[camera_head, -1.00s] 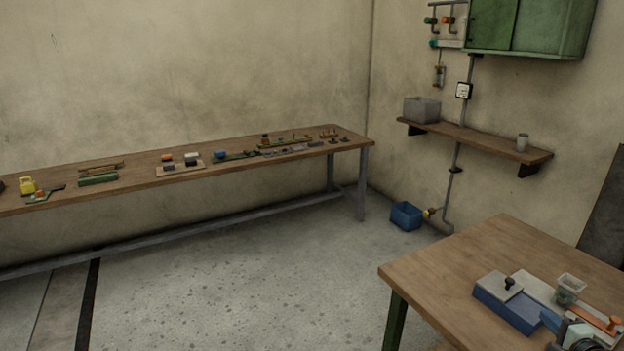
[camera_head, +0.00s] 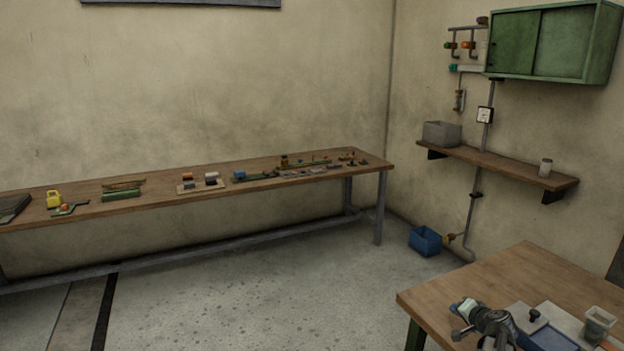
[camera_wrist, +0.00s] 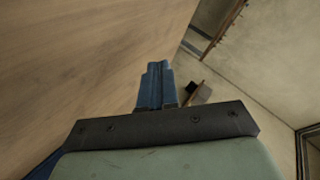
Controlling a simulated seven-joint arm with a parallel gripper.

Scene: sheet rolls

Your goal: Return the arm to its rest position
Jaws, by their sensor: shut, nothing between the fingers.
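My gripper (camera_wrist: 157,70) shows in the wrist view with its two blue fingers pressed together and nothing between them. It points past the wooden table surface (camera_wrist: 70,60) toward the wall side of the room. In the head view, the end of my arm (camera_head: 488,319) is at the lower right, over the near wooden table (camera_head: 540,268). The fingers are too small and overlapped to make out there.
A long workbench (camera_head: 130,203) with tools runs along the back wall. A shelf (camera_head: 500,166) and green cabinet (camera_head: 555,45) are on the right wall.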

